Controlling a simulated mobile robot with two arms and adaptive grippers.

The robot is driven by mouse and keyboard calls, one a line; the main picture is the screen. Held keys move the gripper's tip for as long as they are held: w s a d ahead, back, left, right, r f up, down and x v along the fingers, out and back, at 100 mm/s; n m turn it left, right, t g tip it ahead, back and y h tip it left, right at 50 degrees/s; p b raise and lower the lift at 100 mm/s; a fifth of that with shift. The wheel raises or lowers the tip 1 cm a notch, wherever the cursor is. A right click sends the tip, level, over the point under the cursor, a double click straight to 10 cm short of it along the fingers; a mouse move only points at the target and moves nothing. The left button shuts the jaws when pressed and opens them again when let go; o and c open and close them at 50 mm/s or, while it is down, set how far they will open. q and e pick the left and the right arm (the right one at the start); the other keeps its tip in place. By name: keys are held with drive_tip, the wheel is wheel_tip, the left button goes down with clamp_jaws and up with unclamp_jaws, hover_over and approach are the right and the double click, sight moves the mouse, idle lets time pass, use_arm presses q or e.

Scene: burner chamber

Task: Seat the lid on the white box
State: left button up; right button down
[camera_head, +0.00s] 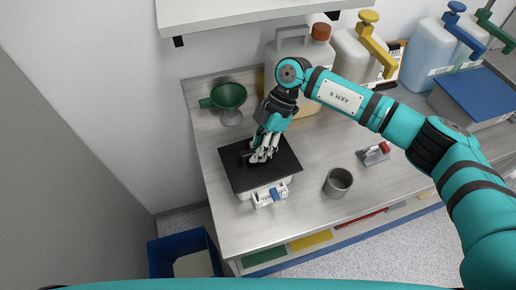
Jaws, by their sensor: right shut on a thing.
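The black lid (234,168) is a flat dark plate over the white box (286,184). Only the front of the box shows below the lid, with a white and blue clasp (271,195) on it. The lid hides the rest of the box, and I cannot tell whether it touches the rim or hovers just above. My right gripper (259,157) points down at the middle of the lid and is shut on its dark handle, which the fingers partly hide. My left gripper is not in view.
A green funnel (229,96) stands behind the box. A grey metal cup (338,182) and a small red-topped device (374,153) are to the right. Large jugs (352,55) line the back under a shelf (240,12). A blue bin (172,254) is on the floor.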

drive_tip(key=shift+f+b, duration=0.45)
drive_tip(key=shift+f, duration=0.45)
drive_tip(key=c, duration=1.2)
unclamp_jaws()
drive_tip(key=shift+c, duration=0.2)
drive_tip(key=shift+r, duration=0.1)
drive_tip(key=v, duration=0.7)
drive_tip(key=shift+r, duration=0.15)
